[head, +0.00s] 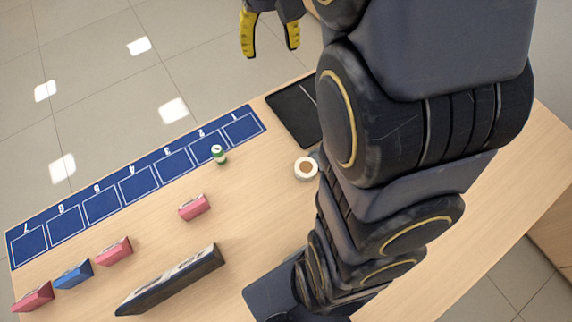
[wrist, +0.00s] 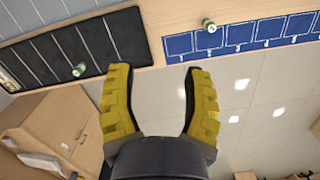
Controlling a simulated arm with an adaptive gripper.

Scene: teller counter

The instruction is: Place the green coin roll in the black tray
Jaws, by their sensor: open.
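A green coin roll with a white top (head: 219,154) stands upright at the edge of the blue numbered mat, by cell 2. It also shows in the wrist view (wrist: 208,26). The black tray (head: 288,108) lies on the counter right of the mat, partly hidden by my arm in the head view. The wrist view shows more of the tray (wrist: 45,52), with white dividing lines, and a second green roll (wrist: 79,70) on it. My gripper (head: 271,36) is open and empty, out past the counter's far edge. Its yellow fingers (wrist: 160,82) are wide apart in the wrist view.
The blue mat (head: 121,184) runs along the far edge. A round white item with a brown centre (head: 306,168) sits near my arm. Pink bundles (head: 194,207), a blue bundle (head: 73,275) and a long dark block (head: 170,281) lie nearer. Bare counter lies between.

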